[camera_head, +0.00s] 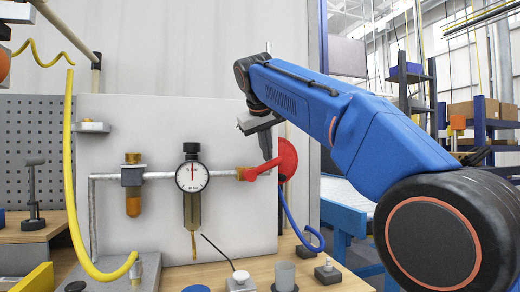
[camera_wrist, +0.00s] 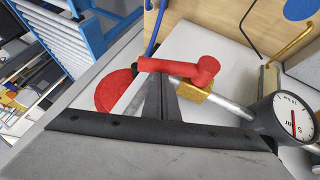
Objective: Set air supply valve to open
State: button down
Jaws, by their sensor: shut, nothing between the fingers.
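The air supply valve has a red lever (camera_head: 262,169) on a brass body (camera_head: 242,174), at the right end of the grey pipe. The lever slants up to the right in the head view, across a red round disc (camera_head: 288,158). The wrist view shows the lever (camera_wrist: 178,66), the brass body (camera_wrist: 196,92) and the disc (camera_wrist: 112,94). My gripper (camera_head: 267,156) points down with its fingers together and empty, right at the lever. In the wrist view its fingertips (camera_wrist: 161,80) overlap the lever's edge; I cannot tell if they touch.
A pressure gauge (camera_head: 192,177) and a brass-coloured filter (camera_head: 133,190) sit on the pipe to the left. A yellow hose (camera_head: 68,150) hangs further left. A blue hose (camera_head: 292,215) runs below the disc. Small parts stand on the wooden bench (camera_head: 325,279).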

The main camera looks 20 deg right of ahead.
aim_at(274, 161)
jog(key=d+f+m+y, duration=0.1)
jog(key=d+y, duration=0.1)
jog(key=shift+f+y, duration=0.3)
jog(key=shift+f, duration=0.05)
jog(key=shift+d+f, duration=0.25)
jog(key=shift+f, duration=0.4)
